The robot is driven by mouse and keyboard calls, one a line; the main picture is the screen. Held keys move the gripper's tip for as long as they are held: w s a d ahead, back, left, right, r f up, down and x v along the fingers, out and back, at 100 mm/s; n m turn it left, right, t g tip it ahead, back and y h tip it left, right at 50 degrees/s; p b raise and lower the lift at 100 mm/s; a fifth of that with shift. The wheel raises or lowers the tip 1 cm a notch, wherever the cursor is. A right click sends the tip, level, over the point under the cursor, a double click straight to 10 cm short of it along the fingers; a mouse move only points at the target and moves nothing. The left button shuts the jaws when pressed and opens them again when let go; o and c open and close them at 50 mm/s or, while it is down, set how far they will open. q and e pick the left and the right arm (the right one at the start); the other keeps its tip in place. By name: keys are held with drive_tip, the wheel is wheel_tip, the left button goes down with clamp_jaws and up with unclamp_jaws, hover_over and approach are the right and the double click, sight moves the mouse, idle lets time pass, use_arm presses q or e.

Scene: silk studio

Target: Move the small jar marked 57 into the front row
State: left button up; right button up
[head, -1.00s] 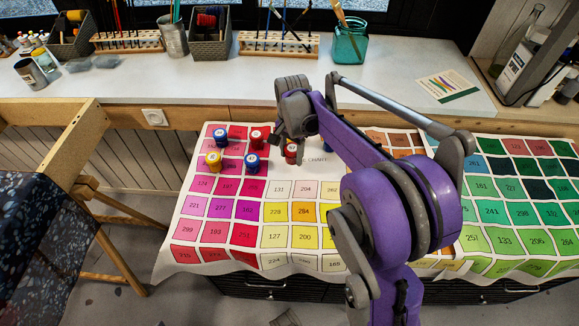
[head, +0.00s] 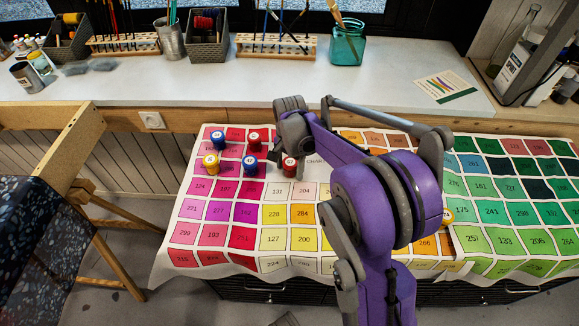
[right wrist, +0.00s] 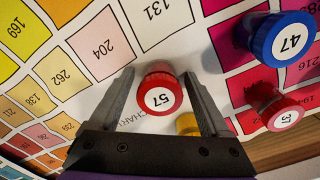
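The small red jar marked 57 (head: 289,166) stands upright on the colour chart, to the right of the blue jar marked 47 (head: 250,163) and roughly level with it. In the right wrist view its red lid (right wrist: 160,98) lies between my right gripper's fingers (right wrist: 160,80), with a narrow gap on each side. My right gripper (head: 294,143) is open, just above and behind the jar in the head view. A yellow jar (right wrist: 187,123) beyond it in the wrist view is partly covered by a finger. My left gripper is out of view.
The red jar marked 37 (head: 254,140) and a blue jar (head: 217,138) stand farther back. A yellow jar (head: 211,161) stands left of 47. The chart (head: 185,245) is bare in front of the jars.

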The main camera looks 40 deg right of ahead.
sight(289, 163)
drive_tip(key=shift+r, duration=0.45)
wheel_tip(289, 163, up, 11)
drive_tip(key=shift+r+p, duration=0.1)
drive_tip(key=shift+p, duration=0.75)
drive_tip(key=s+a+f+n+t, duration=0.2)
drive_tip(key=s+a+f+n, duration=0.1)
drive_tip(key=s+a+n, duration=0.4)
drive_tip(key=s+a+f+n+t, duration=0.3)
drive_tip(key=s+a+n, duration=0.4)
drive_tip(key=s+a, duration=0.3)
drive_tip(key=shift+s+a+f+n, duration=0.25)
drive_tip(key=shift+s+f+n, duration=0.25)
drive_tip(key=shift+s, duration=0.7)
